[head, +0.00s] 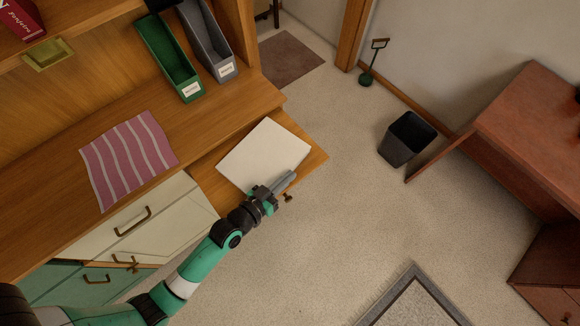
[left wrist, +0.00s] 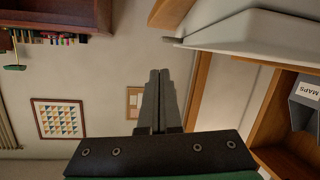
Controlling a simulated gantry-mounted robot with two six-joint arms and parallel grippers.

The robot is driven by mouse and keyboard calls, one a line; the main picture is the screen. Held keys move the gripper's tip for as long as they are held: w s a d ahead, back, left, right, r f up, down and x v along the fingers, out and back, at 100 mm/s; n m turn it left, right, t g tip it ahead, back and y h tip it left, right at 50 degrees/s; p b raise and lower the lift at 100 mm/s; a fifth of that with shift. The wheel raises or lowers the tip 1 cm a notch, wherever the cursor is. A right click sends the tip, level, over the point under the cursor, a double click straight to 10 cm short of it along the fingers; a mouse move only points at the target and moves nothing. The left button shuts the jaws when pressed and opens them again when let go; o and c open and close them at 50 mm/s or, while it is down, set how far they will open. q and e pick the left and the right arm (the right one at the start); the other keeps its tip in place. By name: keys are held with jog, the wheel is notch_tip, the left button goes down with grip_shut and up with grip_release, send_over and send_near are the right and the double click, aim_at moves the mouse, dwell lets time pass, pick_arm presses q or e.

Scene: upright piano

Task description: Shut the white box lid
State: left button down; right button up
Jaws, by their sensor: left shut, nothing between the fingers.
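The white box (head: 262,154) lies on a wooden ledge beside the desk in the head view, its pale flat lid facing up. I cannot tell whether a gap is left under the lid. The box's pale side and edge also show at the upper right of the left wrist view (left wrist: 255,32). My left gripper (head: 288,179) is at the box's lower right edge in the head view. Its fingers are shut together with nothing between them, and they show in the left wrist view (left wrist: 157,75). I cannot tell whether they touch the box. My right gripper is in neither view.
A pink striped cloth (head: 128,157) lies on the desk. A green file holder (head: 170,60) and a grey one (head: 208,40) stand behind it. A black bin (head: 406,138) stands on the floor at right. Open floor lies right of the ledge.

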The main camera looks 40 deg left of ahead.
pick_arm(q)
jog(key=shift+d+f+b, duration=0.2)
jog(key=shift+f+b, duration=0.9)
jog(key=shift+f, duration=0.55)
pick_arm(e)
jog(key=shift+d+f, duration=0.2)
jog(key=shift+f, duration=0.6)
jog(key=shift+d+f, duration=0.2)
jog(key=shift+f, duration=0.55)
pick_arm(q)
notch_tip(320, 180, up, 5)
jog(key=p, duration=0.5)
jog(key=v, duration=0.9)
jog(key=shift+s+d+f+b, duration=0.3)
jog(key=shift+s+b, duration=0.1)
jog(key=shift+s, duration=0.1)
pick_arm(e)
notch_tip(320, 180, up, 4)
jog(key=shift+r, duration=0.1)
